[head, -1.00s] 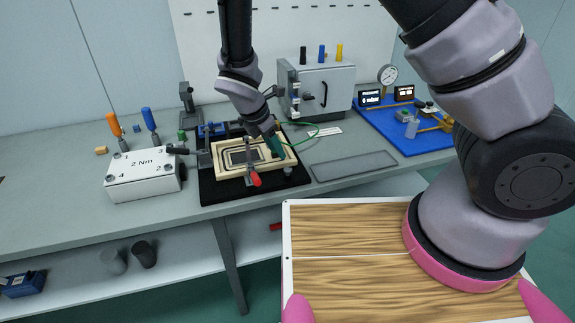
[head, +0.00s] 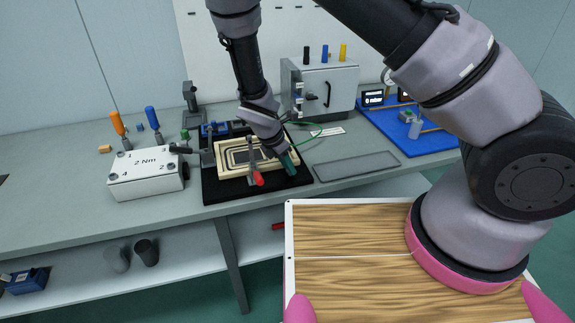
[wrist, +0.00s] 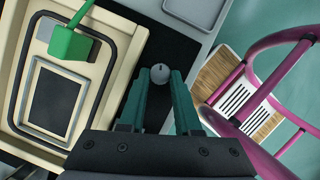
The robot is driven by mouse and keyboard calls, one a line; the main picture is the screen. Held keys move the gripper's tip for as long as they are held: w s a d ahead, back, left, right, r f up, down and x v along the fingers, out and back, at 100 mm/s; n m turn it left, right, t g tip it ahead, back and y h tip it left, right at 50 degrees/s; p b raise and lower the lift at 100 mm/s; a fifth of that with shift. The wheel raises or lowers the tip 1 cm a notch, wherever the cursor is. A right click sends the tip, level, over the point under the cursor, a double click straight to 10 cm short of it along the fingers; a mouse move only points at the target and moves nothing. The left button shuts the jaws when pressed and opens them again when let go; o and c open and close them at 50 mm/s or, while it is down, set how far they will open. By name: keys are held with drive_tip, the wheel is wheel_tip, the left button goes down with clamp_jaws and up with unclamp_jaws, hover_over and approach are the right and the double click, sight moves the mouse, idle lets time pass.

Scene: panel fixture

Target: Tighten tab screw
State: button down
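The cream panel fixture (head: 232,170) lies on a black mat (head: 222,195) on the bench. It also shows at the left in the wrist view (wrist: 122,55). A small grey round screw head (wrist: 160,73) with a dark mark sits on the black mat beside the panel's edge; I take it for the tab screw. My gripper (head: 290,163) is low over the mat at the panel's right side. In the wrist view its teal fingers (wrist: 162,84) are apart, with the screw head between their tips. Contact cannot be told. In the head view the gripper hides the screw.
A red-handled clamp (head: 256,176) stands at the panel's front. A green block (wrist: 70,43) overhangs the panel in the wrist view. A white box marked 2 Nm (head: 146,178) is at left, a grey cabinet (head: 328,88) behind, a grey tray (head: 355,166) at right.

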drive_tip(key=shift+w+m, duration=0.1)
drive_tip(key=shift+m, duration=0.2)
